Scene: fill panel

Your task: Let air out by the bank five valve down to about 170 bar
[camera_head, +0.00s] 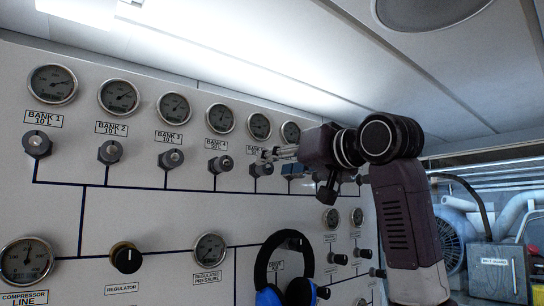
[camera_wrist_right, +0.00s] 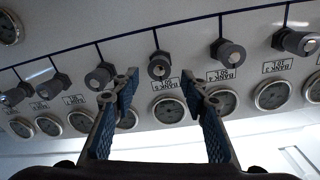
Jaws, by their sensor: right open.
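The bank five valve (camera_head: 261,170) is a dark knob on the white panel, under the bank five gauge (camera_head: 259,126). My right gripper (camera_head: 267,155) is close in front of it and partly covers its label. In the right wrist view, turned upside down, the gripper (camera_wrist_right: 160,80) is open with its blue-padded fingers apart. The bank five valve (camera_wrist_right: 160,66) lies between and just beyond the fingertips, with no contact visible. Its gauge (camera_wrist_right: 169,110) shows between the fingers; the needle is too small to read. My left gripper is out of view.
The bank four valve (camera_head: 221,166) sits close to the left of the bank five valve. Blue ear defenders (camera_head: 266,262) hang lower on the panel, near a regulator knob (camera_head: 126,258). A grey box (camera_head: 496,272) and pipes stand at the right. The ceiling is close above my right arm.

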